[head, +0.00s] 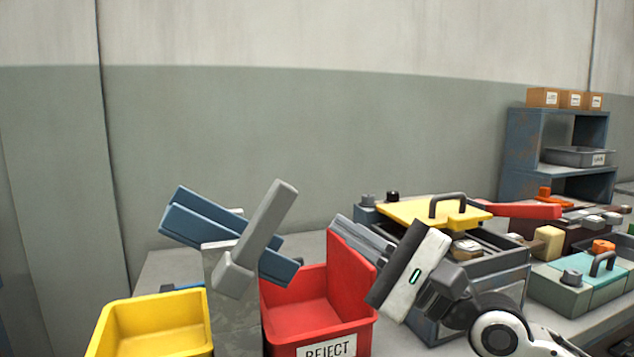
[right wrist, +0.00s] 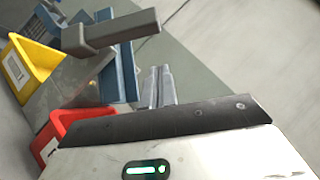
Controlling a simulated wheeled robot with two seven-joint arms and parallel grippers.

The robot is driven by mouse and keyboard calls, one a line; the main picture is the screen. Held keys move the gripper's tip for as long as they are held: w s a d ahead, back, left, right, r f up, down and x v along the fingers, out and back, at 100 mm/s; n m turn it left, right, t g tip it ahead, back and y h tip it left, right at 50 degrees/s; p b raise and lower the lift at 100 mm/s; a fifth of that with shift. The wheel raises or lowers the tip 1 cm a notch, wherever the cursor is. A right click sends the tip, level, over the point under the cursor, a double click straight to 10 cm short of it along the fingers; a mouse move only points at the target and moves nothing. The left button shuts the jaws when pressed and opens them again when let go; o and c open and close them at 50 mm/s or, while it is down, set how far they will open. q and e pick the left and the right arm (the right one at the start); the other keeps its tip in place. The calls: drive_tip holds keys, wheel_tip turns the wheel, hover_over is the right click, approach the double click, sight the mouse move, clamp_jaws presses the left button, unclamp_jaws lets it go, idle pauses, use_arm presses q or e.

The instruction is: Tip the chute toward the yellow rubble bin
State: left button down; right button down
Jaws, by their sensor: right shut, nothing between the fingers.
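The chute (head: 188,222) is a blue trough on a grey stand (head: 222,318) between two bins. It slopes down to the right, its low end over the red REJECT bin (head: 350,255). A thick grey lever (head: 262,228) crosses its front and leans up to the right. The yellow rubble bin (head: 150,312) stands at the left, its visible inside empty. My right gripper (head: 342,224) is shut and empty, right of the chute, above the red bin's back right. The right wrist view shows its fingers (right wrist: 160,72) apart from the lever (right wrist: 120,28). My left gripper is not in view.
Right of the red bin stands a grey box with a yellow handled lid (head: 405,212). A red handle (head: 525,211), a teal-lidded box (head: 585,282) and a blue shelf (head: 510,150) are farther right. The space above the bins is open.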

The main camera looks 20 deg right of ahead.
drive_tip(key=shift+w+a+r+p, duration=0.2)
drive_tip(key=shift+a+r+p, duration=0.35)
drive_tip(key=shift+a, duration=0.2)
drive_tip(key=shift+w+a+r+p, duration=0.15)
drive_tip(key=shift+a+r+p, duration=0.25)
drive_tip(key=shift+a+p, duration=0.3)
drive_tip(key=shift+w+a+r+p, duration=0.2)
drive_tip(key=shift+a+r+p, duration=0.35)
drive_tip(key=shift+a, duration=0.2)
